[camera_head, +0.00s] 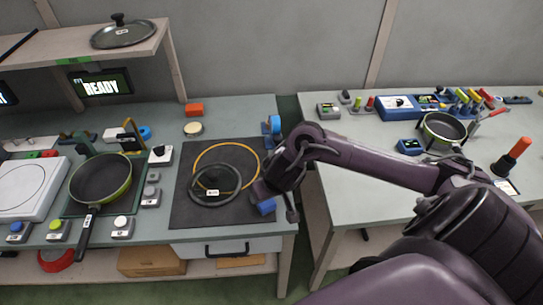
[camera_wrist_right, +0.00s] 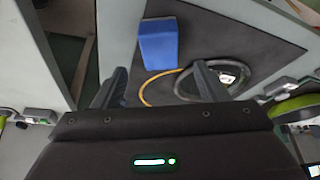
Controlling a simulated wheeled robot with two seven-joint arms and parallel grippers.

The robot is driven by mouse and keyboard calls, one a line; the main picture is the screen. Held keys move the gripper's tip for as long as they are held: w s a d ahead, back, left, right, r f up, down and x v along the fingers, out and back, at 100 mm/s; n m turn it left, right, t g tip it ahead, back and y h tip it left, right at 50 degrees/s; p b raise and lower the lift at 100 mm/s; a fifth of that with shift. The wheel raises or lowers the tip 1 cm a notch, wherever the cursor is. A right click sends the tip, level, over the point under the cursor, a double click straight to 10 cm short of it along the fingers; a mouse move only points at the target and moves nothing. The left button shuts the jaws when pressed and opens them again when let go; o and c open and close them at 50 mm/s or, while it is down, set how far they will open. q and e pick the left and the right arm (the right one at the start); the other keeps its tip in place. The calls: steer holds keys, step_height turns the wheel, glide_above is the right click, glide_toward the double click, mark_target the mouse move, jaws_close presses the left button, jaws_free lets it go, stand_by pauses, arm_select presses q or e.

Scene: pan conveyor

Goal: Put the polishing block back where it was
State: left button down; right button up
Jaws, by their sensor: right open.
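A blue block (camera_head: 266,207), seemingly the polishing block, is at the right front edge of the dark mat (camera_head: 183,208). My right gripper (camera_head: 277,203) is over the right edge of the mat, close to the block, and hides part of it. In the right wrist view the same block (camera_wrist_right: 158,43) shows whole, ahead of the gap between the open fingers (camera_wrist_right: 160,84). Nothing is between the fingers. I cannot tell how high they are above the mat. My left gripper is not in view.
A green pan (camera_head: 100,178) is left. A gap separates this bench from the right bench (camera_head: 345,185). An orange block (camera_head: 194,110) sits at the back.

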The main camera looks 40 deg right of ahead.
steer(key=p+v, duration=0.1)
steer(key=v, duration=0.4)
steer(key=shift+r, duration=0.1)
stand_by(0.3)
steer(key=a+r+n+t+y, duration=0.2)
steer(key=a+n+t, duration=0.15)
steer(key=a, duration=0.95)
steer(key=s+d+f+g+h, duration=0.1)
steer(key=s+d+g, duration=0.35)
steer(key=s, duration=0.45)
step_height(320, 180, down, 33)
steer(key=s+g+b, duration=0.1)
steer(key=s+g, duration=0.1)
steer(key=s, duration=0.1)
steer(key=s+d+f, duration=0.1)
steer(key=s+f, duration=0.8)
steer(key=s+d+f+b, duration=0.1)
steer(key=s+d+f, duration=0.1)
steer(key=s+f, duration=0.7)
steer(key=shift+s+d+n+g, duration=0.25)
steer(key=shift+s+n+g, duration=0.15)
steer(key=shift+s, duration=0.2)
